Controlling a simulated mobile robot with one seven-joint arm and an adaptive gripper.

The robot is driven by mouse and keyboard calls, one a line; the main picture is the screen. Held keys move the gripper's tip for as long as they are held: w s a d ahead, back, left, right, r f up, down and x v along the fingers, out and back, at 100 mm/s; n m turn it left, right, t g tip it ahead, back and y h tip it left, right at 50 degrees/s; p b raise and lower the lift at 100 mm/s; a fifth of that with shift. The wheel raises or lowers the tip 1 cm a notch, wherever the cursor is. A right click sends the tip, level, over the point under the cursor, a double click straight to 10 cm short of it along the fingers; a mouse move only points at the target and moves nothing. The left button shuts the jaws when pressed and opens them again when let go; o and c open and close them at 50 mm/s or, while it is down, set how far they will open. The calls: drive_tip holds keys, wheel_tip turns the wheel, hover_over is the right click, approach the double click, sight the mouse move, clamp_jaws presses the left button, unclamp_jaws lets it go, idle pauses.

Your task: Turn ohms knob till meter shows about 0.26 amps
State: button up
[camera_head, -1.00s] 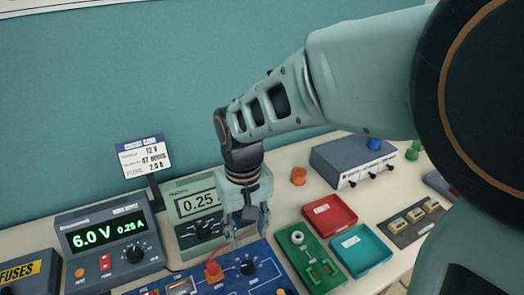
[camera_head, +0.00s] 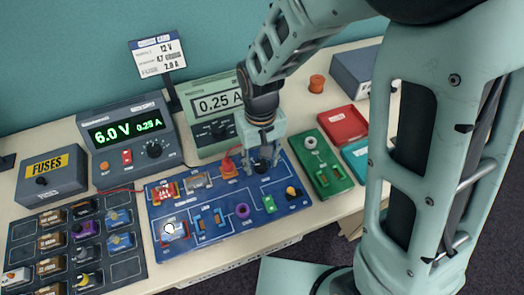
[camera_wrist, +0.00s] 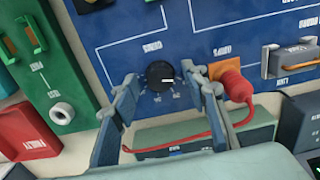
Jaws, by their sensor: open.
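The black ohms knob (camera_wrist: 160,75) with a white pointer mark sits on the blue circuit board (camera_head: 225,220). In the wrist view it lies between the two spread fingers of my open gripper (camera_wrist: 167,84), with gaps on both sides. In the head view my gripper (camera_head: 263,162) stands over the knob, which is mostly hidden by the fingers. The pale green meter (camera_head: 209,138) behind the board reads 0.25 A, its right edge partly covered by my arm.
An orange-red plug (camera_wrist: 235,86) with a red cable stands close beside one finger. The power supply (camera_head: 127,137) shows 6.0 V and 0.25 A. A green board (camera_head: 331,178) and a red tray (camera_head: 343,127) lie right of the blue board.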

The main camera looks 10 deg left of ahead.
sight(261, 163)
drive_tip(key=shift+c, duration=0.2)
clamp_jaws()
drive_tip(key=shift+n, duration=0.6)
drive_tip(key=shift+o, duration=0.2)
unclamp_jaws()
drive_tip(key=shift+r, duration=0.15)
wheel_tip(261, 163, up, 12)
drive_tip(key=shift+w, duration=0.1)
